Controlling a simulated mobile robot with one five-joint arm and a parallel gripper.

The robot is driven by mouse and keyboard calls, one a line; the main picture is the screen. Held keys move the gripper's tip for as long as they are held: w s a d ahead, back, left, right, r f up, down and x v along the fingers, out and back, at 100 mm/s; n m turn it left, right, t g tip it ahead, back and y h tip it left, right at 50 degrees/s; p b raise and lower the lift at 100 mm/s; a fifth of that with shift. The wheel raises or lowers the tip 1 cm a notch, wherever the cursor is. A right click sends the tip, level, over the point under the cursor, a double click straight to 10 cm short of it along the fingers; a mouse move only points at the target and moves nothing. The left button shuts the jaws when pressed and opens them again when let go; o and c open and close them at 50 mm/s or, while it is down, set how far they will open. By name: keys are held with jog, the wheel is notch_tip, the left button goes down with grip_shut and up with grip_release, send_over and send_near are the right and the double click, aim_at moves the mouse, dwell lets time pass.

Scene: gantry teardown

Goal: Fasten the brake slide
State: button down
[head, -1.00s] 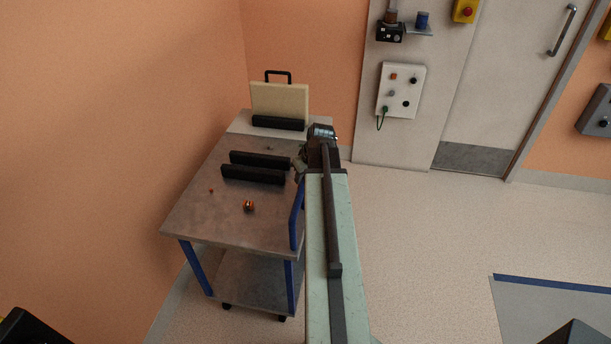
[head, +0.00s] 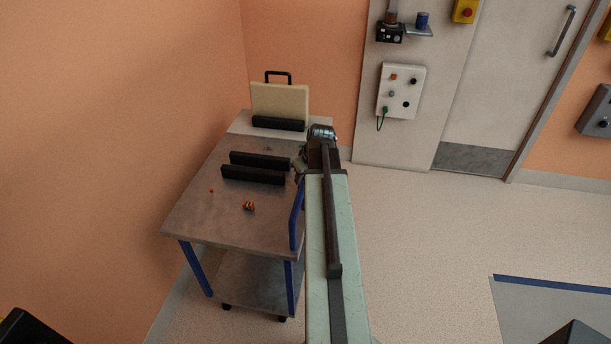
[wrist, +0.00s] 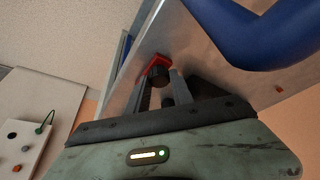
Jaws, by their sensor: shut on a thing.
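My gripper (wrist: 163,88) is at the right edge of the trolley, its two fingers on either side of a red piece with a dark round knob (wrist: 159,71). It is shut on this piece, which lies at the edge of the metal trolley top. I take the piece to be the brake slide, but no label shows. In the head view my arm covers most of the gripper and the piece. The trolley (head: 195,215) has a grey top and blue legs.
A blue trolley handle (wrist: 235,35) is close to the gripper. Two black rails (head: 252,174) and a small orange-and-dark item (head: 249,206) are on the top. A cream panel (head: 279,103) stands at the back.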

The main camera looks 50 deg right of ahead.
dwell(0.4)
jog(key=d, duration=0.1)
jog(key=w+d, duration=0.2)
jog(key=shift+w+d, duration=0.25)
jog(key=shift+d, duration=0.15)
jog(key=c, duration=1.1)
grip_release()
jog(key=p+v, duration=0.7)
jog(key=v, duration=0.1)
